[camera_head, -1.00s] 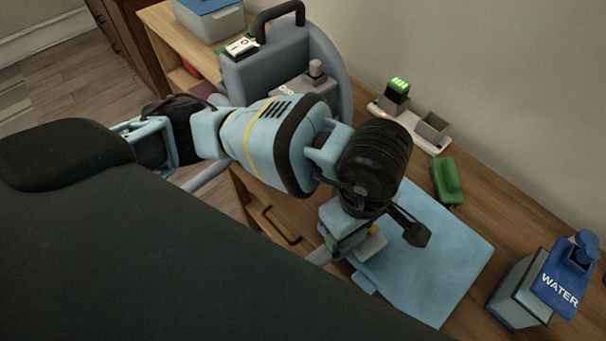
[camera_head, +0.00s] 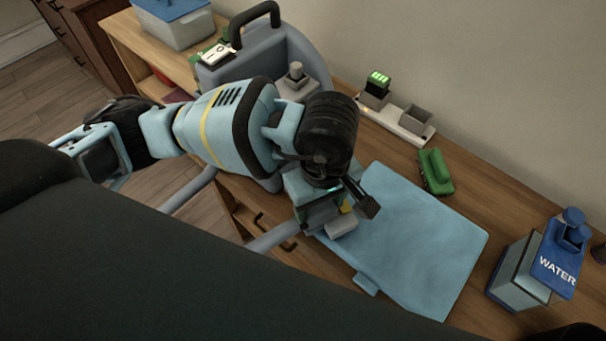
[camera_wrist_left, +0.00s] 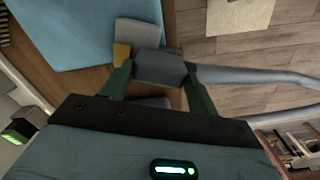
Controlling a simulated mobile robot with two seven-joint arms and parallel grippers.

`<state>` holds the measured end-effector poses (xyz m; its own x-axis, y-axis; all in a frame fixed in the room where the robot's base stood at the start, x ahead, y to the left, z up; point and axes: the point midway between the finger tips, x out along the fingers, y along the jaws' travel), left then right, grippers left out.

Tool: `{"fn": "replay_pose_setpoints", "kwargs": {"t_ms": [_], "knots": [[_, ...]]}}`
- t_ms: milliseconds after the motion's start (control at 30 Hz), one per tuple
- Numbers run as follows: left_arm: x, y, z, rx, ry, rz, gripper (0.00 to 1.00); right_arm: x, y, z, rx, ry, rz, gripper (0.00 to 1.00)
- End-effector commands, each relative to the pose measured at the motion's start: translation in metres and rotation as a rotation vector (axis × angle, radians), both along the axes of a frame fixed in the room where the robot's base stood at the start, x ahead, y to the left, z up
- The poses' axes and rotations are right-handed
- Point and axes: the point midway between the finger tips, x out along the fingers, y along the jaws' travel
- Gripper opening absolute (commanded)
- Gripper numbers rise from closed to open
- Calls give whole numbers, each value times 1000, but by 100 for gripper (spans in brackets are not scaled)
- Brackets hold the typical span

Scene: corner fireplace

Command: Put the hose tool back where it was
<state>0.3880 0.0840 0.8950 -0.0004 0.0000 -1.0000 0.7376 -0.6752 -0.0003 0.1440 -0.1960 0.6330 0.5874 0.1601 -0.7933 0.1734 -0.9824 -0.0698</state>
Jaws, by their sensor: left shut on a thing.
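My left gripper (camera_head: 325,214) is shut on the hose tool, whose pale grey head (camera_head: 342,227) shows beside the fingers. In the left wrist view, the green fingers of the left gripper (camera_wrist_left: 157,88) hold the tool's dark grey body (camera_wrist_left: 158,68). A yellow part (camera_wrist_left: 122,53) and pale head stick out to one side, over the edge of the blue mat. A grey hose (camera_wrist_left: 260,77) runs off the other side; it also shows in the head view (camera_head: 272,238). The grey-blue machine (camera_head: 212,78) with a black handle stands behind my arm, partly hidden. My right gripper is not seen.
The blue mat (camera_head: 425,245) lies on the wooden counter. Behind it are a green brush-like object (camera_head: 435,172) and a white charger base (camera_head: 395,128) holding a lit battery. A WATER container (camera_head: 520,280) stands at the right. A grey bin (camera_head: 178,25) sits at upper left.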

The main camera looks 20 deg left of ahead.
Motion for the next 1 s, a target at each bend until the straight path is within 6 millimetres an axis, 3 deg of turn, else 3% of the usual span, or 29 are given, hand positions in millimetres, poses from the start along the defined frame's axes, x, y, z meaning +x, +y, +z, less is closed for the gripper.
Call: {"fn": "replay_pose_setpoints", "kwargs": {"t_ms": [200, 400, 767, 1000], "knots": [[39, 34, -3, 1, -2, 7, 38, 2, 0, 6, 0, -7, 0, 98], [66, 55, -7, -1, -1, 4, 38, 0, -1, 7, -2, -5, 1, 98], [72, 61, -12, -1, 1, 0, 38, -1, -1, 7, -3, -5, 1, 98], [72, 61, -40, -1, 1, 0, 38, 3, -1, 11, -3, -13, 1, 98]]}}
